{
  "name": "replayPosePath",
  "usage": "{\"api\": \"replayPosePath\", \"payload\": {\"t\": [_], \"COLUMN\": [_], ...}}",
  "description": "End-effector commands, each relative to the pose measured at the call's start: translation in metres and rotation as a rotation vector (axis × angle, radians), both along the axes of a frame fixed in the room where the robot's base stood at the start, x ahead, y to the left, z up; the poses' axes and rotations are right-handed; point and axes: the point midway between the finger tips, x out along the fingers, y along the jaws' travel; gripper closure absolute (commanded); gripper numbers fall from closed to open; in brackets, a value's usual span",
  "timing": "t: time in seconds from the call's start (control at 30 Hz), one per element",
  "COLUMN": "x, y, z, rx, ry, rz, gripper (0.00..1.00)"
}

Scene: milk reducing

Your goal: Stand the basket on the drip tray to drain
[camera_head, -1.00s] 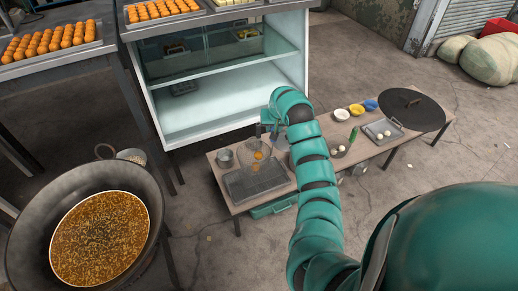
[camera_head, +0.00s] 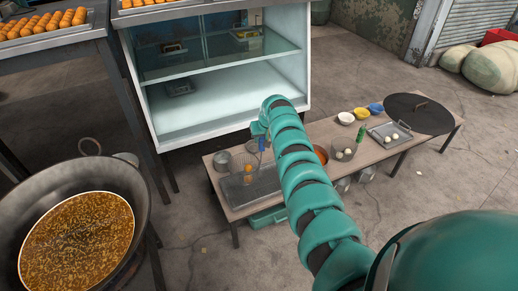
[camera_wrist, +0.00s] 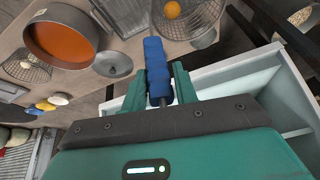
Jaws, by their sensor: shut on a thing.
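The basket (camera_head: 239,167) is a wire mesh basket with a blue handle (camera_head: 262,143) and an orange ball (camera_head: 248,168) in it. My gripper (camera_head: 259,131) is shut on the blue handle, which is clear between the fingers in the wrist view (camera_wrist: 157,72). The mesh (camera_wrist: 205,14) and ball (camera_wrist: 172,10) show at the top there, partly cut off. The drip tray (camera_head: 268,185) is a grey rectangular tray on the low table's left end. The basket appears over the tray's left part; I cannot tell whether it touches.
The low table (camera_head: 340,177) also holds a metal pot (camera_head: 222,161), an orange-filled pan (camera_wrist: 62,40), a second basket with white balls (camera_head: 345,150), bowls (camera_head: 345,118) and a round black lid (camera_head: 420,112). A glass cabinet (camera_head: 222,100) stands behind. A large frying pan (camera_head: 75,235) is at left.

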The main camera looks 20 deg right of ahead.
Motion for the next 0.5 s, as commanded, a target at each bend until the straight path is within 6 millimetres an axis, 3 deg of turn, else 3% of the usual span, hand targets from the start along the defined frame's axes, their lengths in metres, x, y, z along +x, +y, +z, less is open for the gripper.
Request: {"api": "replayPosePath", "payload": {"t": [0.2, 0.5], "x": [0.003, 0.002], "y": [0.011, 0.012], "z": [-0.011, -0.025], "rx": [0.001, 0.002], "ry": [-0.003, -0.001], "rz": [0.074, 0.078], "gripper": [1.0, 1.0]}}
